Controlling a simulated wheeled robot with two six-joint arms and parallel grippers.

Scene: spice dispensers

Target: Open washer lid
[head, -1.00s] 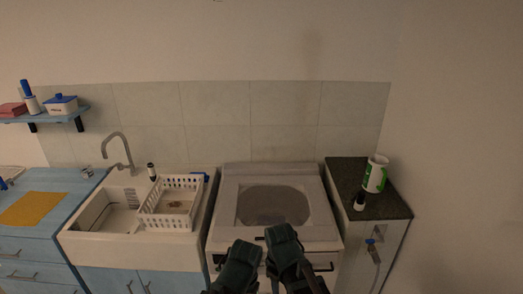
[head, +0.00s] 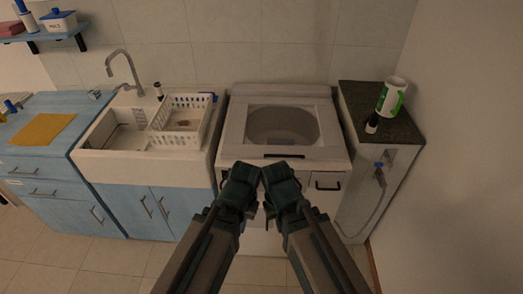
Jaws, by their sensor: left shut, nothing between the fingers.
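The white washer (head: 235,128) stands in the middle of the head view. Its lid (head: 312,152) looks closed, lying flat on top with a large greyish window (head: 283,125). A dark handle strip (head: 284,156) runs along the lid's front edge. My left gripper (head: 243,170) is shut and empty, in front of the washer and just below the lid's front edge in the picture. My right gripper (head: 277,170) is close beside it; its fingers are too dark to read. Both grippers hide part of the washer's front, and I cannot tell whether either touches it.
A sink (head: 135,168) with a white basket (head: 180,136) adjoins the washer's left, beside a blue counter (head: 40,105). On the right, a dark-topped cabinet (head: 372,96) bears a green-white container (head: 391,97) and a small dark bottle (head: 372,123). Floor in front is clear.

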